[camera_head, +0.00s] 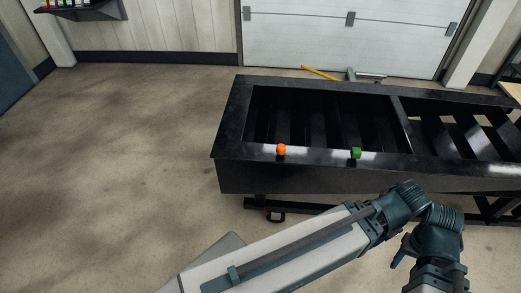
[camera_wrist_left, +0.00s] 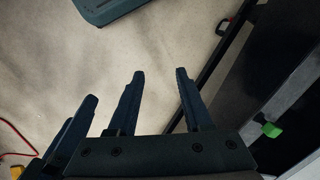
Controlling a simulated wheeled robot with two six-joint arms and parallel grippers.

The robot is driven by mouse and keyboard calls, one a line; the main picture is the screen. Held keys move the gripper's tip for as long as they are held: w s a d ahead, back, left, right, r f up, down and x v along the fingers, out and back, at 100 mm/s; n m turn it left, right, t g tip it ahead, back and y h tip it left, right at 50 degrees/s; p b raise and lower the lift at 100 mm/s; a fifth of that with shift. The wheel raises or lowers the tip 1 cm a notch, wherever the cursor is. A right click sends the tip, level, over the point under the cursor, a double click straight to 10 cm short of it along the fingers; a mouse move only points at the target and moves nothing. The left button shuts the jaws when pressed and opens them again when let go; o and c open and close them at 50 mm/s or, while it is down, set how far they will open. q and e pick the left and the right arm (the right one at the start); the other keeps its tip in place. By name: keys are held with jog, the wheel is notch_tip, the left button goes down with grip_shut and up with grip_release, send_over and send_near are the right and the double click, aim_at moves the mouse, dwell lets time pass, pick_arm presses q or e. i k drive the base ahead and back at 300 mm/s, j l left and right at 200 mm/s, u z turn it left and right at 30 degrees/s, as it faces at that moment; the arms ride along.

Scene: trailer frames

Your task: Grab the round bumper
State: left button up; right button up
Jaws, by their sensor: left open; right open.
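An orange bumper (camera_head: 281,150) with a rounded outline sits on the front rail of the black trailer frame (camera_head: 240,151). A green bumper (camera_head: 356,153), more block-like, sits on the same rail to its right; the left wrist view also shows it at the right edge (camera_wrist_left: 268,127). My left gripper (camera_wrist_left: 158,82) is open and empty over the floor, to the left of the green bumper in the wrist view.
A yellow bar (camera_head: 319,73) lies behind the frame, near the white garage door (camera_head: 347,30). A shelf (camera_head: 82,11) hangs at the upper left. The floor to the left is clear. A red cable (camera_wrist_left: 18,136) shows in the left wrist view.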

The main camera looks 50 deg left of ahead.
aim_at(281, 149)
jog(key=k+u, duration=0.15)
jog(key=u, duration=1.2)
